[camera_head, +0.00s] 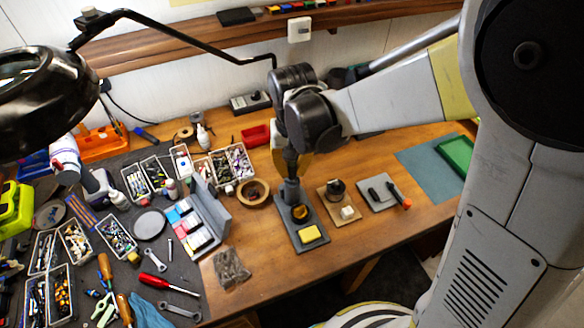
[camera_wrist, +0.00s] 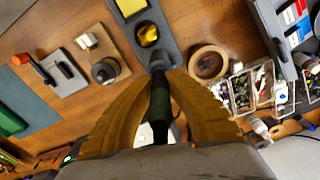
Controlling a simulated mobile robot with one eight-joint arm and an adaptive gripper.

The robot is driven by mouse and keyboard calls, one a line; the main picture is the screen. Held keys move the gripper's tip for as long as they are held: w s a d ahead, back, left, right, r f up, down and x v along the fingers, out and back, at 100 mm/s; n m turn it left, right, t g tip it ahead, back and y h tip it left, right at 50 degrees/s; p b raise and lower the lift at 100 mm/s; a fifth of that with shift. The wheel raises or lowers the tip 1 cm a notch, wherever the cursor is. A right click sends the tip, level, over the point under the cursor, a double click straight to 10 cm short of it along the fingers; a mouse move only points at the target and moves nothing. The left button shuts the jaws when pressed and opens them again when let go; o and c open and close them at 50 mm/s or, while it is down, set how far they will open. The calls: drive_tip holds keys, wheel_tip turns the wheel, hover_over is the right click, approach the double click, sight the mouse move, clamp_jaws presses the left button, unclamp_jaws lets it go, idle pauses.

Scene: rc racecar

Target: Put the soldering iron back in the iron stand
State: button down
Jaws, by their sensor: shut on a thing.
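My gripper (camera_wrist: 160,80) has yellow fingers closed around the dark handle of the soldering iron (camera_wrist: 159,105) in the wrist view. The iron stand (camera_wrist: 168,22) is a dark grey base with a yellow sponge (camera_wrist: 130,6), a round cup of yellow wool (camera_wrist: 147,35) and a grey holder (camera_wrist: 158,60). In the head view the stand (camera_head: 300,242) lies directly below my gripper (camera_head: 291,170), and its grey holder (camera_head: 291,191) rises to just under the fingers. The iron lines up with the holder; its tip is hidden, so I cannot tell how deep it sits.
A round wooden dish (camera_head: 253,192) and a grey bin rack (camera_head: 208,222) stand left of the iron stand. A wooden block with a black piece (camera_head: 337,197) and a grey plate with an orange-tipped tool (camera_head: 379,194) lie right. The front table edge is clear.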

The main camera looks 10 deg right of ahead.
drive_tip(key=shift+f, duration=0.15)
drive_tip(key=c, duration=0.9)
unclamp_jaws()
drive_tip(key=shift+s+r+p, duration=0.1)
drive_tip(key=shift+r+p, duration=3.25)
drive_tip(key=shift+r, duration=1.2)
drive_tip(key=shift+d+r, duration=0.1)
drive_tip(key=s+d+r+t, duration=0.6)
drive_tip(key=s+d+r, duration=0.4)
drive_tip(key=d, duration=0.3)
drive_tip(key=shift+t, duration=0.4)
drive_tip(key=f+b, duration=0.9)
drive_tip(key=b, duration=0.1)
drive_tip(key=f+b, duration=0.5)
drive_tip(key=shift+s+d+f, duration=0.15)
drive_tip(key=shift+s+f, duration=0.15)
drive_tip(key=shift+s, duration=0.05)
